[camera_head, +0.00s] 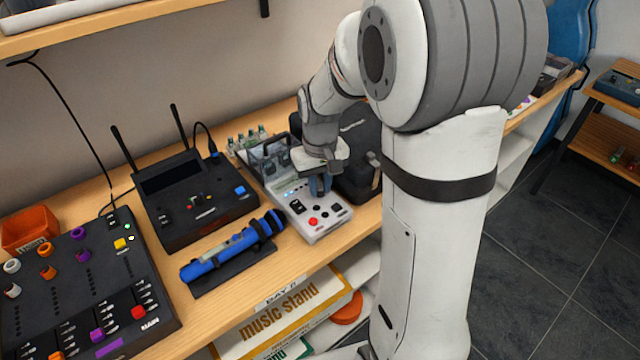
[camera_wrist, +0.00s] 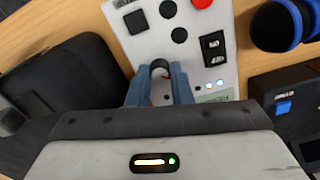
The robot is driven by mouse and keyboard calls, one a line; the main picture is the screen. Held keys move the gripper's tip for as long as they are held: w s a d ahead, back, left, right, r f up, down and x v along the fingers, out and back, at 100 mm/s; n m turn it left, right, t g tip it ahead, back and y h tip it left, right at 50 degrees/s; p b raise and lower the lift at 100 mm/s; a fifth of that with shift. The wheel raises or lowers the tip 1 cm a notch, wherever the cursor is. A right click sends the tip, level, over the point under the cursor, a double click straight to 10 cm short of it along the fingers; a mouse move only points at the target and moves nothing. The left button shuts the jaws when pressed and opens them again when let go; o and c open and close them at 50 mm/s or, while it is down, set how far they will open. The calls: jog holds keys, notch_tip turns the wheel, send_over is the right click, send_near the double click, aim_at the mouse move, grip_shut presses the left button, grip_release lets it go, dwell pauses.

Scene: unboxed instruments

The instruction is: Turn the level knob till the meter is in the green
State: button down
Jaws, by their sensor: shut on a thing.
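The white instrument box (camera_head: 322,229) stands on the wooden bench, with my gripper (camera_head: 320,186) down over its upper face. In the wrist view, my gripper (camera_wrist: 160,80) has its blue fingers shut on a dark round knob (camera_wrist: 159,65), one finger on each side. No label on this knob is readable. A row of small lit lights (camera_wrist: 209,86) sits beside the fingers, with a pale greenish strip (camera_wrist: 214,97) partly behind my gripper. I cannot make out a meter needle or its reading.
The box also bears a red button (camera_head: 313,221) and a black switch panel (camera_wrist: 213,48). A blue cylinder (camera_head: 225,250) on a dark stand, a black receiver with antennas (camera_head: 195,215) and a mixer (camera_head: 75,290) stand to the left. A black case (camera_head: 358,185) is close on the right.

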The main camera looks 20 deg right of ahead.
aim_at(320, 189)
jog(key=m, duration=0.5)
dwell(0.7)
jog(key=c, duration=1.3)
grip_release()
notch_tip(320, 189, up, 8)
jog(key=shift+f, duration=0.1)
